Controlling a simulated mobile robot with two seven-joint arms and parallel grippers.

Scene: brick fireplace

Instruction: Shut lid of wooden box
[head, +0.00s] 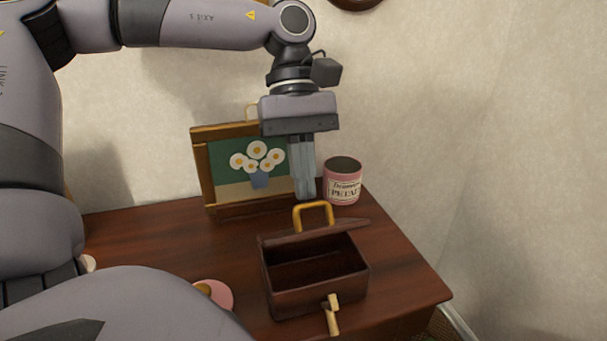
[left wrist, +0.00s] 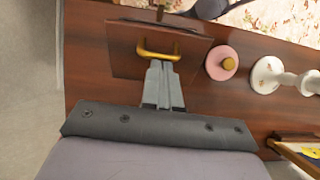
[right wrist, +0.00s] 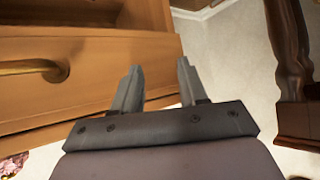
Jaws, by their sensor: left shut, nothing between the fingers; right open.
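The dark brown wooden box (head: 318,291) stands on the table with its lid (head: 351,230) raised at the back and its empty inside showing. A gold handle (head: 313,205) is on the lid, and a gold latch (head: 332,314) is at the front. My left gripper (head: 306,197) points down with shut, empty fingers just behind the lid handle. In the left wrist view its fingertips (left wrist: 161,66) are close by the handle (left wrist: 158,56); I cannot tell whether they touch. My right gripper (right wrist: 160,68) is open and empty, away from the box.
A framed flower picture (head: 218,178) stands behind the box to the left. A pink saucer (head: 223,294) lies left of the box. In the right wrist view a wooden drawer front (right wrist: 90,72) with a brass handle (right wrist: 25,68) is near.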

